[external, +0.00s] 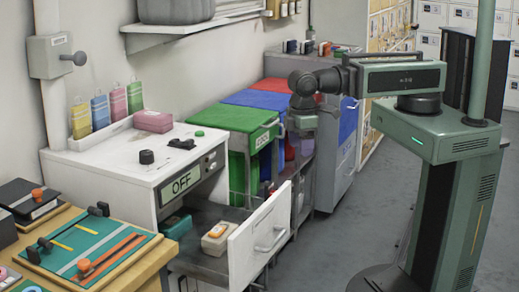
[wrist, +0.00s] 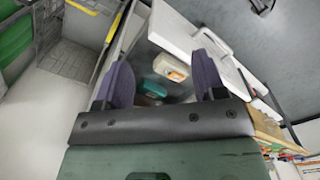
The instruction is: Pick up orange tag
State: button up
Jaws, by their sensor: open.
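In the external view, a small white item with an orange top (external: 216,230) lies in the open drawer (external: 262,240) under the white counter. It may be the orange tag; its exact shape is too small to tell. In the wrist view the orange-and-white item (wrist: 171,68) appears in the drawer between my purple fingers. My gripper (external: 303,122) hangs in the air, above and to the right of the drawer in the external view. Its fingers are apart and empty in the wrist view (wrist: 163,82). A teal item (wrist: 152,90) lies beside the orange-and-white one.
The drawer front stands out into the aisle. The white counter (external: 125,165) holds a pink box (external: 153,121) and dark fittings. Green (external: 232,117), blue and red lidded bins stand behind. A wooden bench (external: 150,262) with orange-knobbed tools stands at front left. Grey floor is clear at right.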

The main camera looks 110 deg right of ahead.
jog(key=w+f+b, duration=0.4)
jog(key=f+b, duration=0.1)
jog(key=shift+w, duration=0.15)
jog(key=w+f+n+b, duration=0.1)
jog(key=w+f+b, duration=0.3)
jog(key=w, duration=0.3)
jog(key=n+b, duration=0.1)
jog(key=n, duration=0.7)
send_over(217, 229)
jog(key=f, duration=0.1)
notch_tip(217, 229, down, 12)
jog(key=b, duration=1.1)
jog(key=shift+r+b, duration=0.2)
jog(key=shift+b, duration=0.1)
jog(key=shift+r, duration=0.25)
jog(key=shift+p, duration=0.3)
jog(key=c, duration=1.1)
